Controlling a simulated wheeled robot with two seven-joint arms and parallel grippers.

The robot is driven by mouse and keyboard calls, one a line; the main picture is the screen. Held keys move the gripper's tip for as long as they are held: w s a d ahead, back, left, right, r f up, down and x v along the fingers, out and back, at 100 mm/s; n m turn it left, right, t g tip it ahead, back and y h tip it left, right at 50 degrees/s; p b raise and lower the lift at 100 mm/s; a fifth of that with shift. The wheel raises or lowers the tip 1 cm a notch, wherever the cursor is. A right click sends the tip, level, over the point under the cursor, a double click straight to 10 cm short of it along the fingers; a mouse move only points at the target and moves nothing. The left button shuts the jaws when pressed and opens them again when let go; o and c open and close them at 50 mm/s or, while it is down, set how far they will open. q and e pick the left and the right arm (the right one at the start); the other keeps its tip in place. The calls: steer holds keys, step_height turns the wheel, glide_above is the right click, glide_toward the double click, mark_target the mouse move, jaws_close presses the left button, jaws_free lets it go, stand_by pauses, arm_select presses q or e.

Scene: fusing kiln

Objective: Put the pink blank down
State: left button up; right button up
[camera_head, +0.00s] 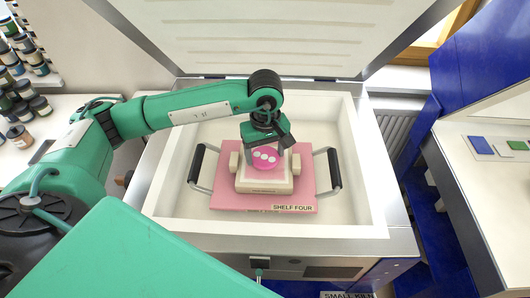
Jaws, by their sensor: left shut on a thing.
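The mould stands on a pink shelf (229,199) labelled "SHELF FOUR", inside the kiln (174,204). The gripper hides the blank's upper edge. My right gripper is not in view.
The shelf has dark handles at left (196,162) and right (334,169). The kiln's raised lid (270,35) stands behind. Jars (20,137) are at the far left. A side table (470,190) with coloured pieces is at right. Kiln floor around the shelf is clear.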

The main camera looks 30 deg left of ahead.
arm_select(q)
steer(key=shift+f, duration=0.85)
steer(key=o, duration=1.1)
steer(key=shift+c, duration=0.2)
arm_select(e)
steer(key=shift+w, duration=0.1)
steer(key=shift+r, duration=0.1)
